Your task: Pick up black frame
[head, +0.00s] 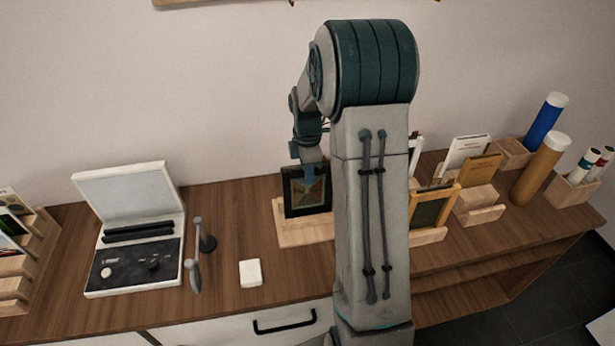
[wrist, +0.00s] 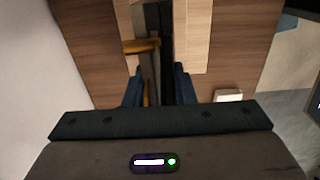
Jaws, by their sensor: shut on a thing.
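The black frame (head: 292,202) stands upright, leaning slightly, in a light wooden stand (head: 300,237) on the table in the head view. My gripper (head: 309,172) is over its top edge, and the fingers are shut on the frame. In the wrist view the black frame (wrist: 167,45) is seen edge-on as a dark strip between the two blue fingers of my gripper (wrist: 159,82). The frame's right part is partly hidden by my arm in the head view.
A wood-rimmed frame (head: 434,208) stands right of my arm, with card holders and a blue tube (head: 545,122) and a tan tube (head: 539,170) beyond. An open case device (head: 134,262) and a white block (head: 250,273) lie to the left. The wall is close behind.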

